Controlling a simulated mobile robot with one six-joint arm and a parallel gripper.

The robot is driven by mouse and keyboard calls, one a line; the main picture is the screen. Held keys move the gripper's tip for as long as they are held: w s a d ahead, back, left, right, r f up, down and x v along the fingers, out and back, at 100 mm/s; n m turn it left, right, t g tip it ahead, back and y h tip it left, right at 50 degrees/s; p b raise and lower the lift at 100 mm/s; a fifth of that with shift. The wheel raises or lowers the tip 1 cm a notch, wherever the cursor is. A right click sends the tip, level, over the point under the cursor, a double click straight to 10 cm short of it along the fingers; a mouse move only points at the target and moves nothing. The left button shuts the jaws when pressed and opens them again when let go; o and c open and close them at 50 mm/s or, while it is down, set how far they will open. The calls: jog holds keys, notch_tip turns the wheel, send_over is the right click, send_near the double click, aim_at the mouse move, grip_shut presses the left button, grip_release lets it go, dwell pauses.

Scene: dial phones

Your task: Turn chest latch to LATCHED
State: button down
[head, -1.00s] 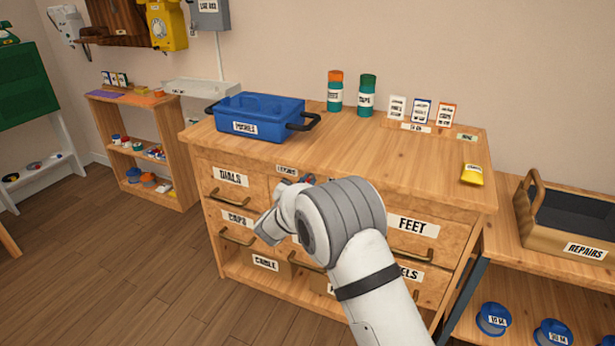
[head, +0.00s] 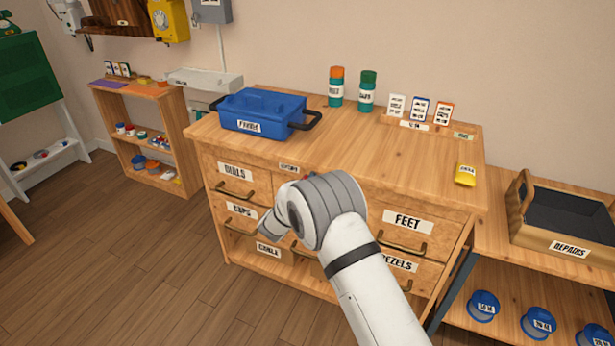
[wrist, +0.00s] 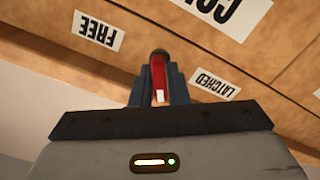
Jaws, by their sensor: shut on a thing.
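In the wrist view, my gripper (wrist: 158,97) is shut on the red latch lever (wrist: 158,76), which has a dark round end at its top. The lever stands nearly straight up in that picture. The upside-down FREE label (wrist: 98,31) is to its left and the LATCHED label (wrist: 214,84) to its right; the lever points at neither. In the head view, my arm is in front of the wooden chest (head: 390,155), and my wrist hides the fingers and most of the latch area.
A blue handled box (head: 262,112) and two bottles stand on the chest top, with a yellow item (head: 465,174) near its right edge. Drawer handles stick out around my wrist. A REPAIRS crate (head: 560,215) is on the right bench. Open floor lies at the lower left.

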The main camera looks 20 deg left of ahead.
jog(key=shift+n+p, duration=0.55)
jog(key=shift+n, duration=0.65)
jog(key=c, duration=1.5)
grip_release()
jog(key=shift+a, duration=0.1)
jog(key=s, duration=0.7)
jog(key=shift+s+a+p, duration=0.25)
jog(key=shift+s+p, duration=0.05)
jog(key=shift+s, duration=0.1)
